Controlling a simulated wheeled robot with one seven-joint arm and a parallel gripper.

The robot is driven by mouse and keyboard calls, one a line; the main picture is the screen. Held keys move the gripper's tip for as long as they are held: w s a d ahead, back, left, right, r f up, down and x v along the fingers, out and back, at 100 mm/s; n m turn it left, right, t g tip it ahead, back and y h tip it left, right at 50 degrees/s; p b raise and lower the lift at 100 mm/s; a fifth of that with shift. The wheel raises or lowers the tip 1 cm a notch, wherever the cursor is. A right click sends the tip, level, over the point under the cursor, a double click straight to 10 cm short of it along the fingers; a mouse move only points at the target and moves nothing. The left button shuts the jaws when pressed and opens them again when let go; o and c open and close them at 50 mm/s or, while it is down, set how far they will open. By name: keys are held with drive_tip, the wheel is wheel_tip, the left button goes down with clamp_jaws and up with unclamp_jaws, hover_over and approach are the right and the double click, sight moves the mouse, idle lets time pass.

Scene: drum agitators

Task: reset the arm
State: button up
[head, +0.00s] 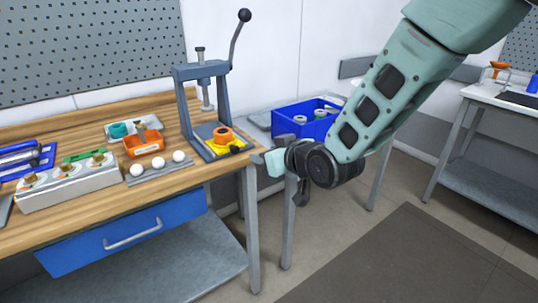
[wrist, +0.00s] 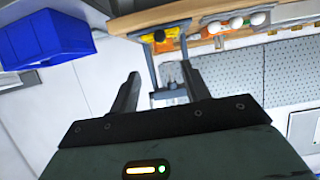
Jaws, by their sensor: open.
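My gripper (wrist: 158,85) is open in the wrist view, its two dark fingers apart with nothing held between them. In the head view my pale green arm comes down from the top right. The gripper end (head: 268,160) is beside the right edge of the wooden bench, close to the press, and its fingers are partly hidden there. The wrist view is turned over, with the bench edge (wrist: 185,14) at the top.
The grey lever press (head: 190,105) stands at the bench's right end, an orange part (head: 223,135) on its base. White balls (head: 158,162), an orange bin (head: 143,143) and a grey block (head: 70,188) lie left. A blue crate (head: 318,128) stands behind my wrist. Open floor (head: 400,260) lies right.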

drive_tip(key=s+d+g+h, duration=0.2)
drive_tip(key=s+d+g, duration=0.1)
drive_tip(key=s, duration=0.8)
drive_tip(key=s+d+r+g+h+p, duration=0.1)
drive_tip(key=s+d+g, duration=0.3)
drive_tip(key=s, duration=0.7)
drive_tip(key=s+d+g+h, duration=0.4)
drive_tip(key=s+d, duration=0.2)
drive_tip(key=s, duration=0.5)
drive_tip(key=shift+d+r+n, duration=0.25)
drive_tip(key=shift+r+n, duration=0.05)
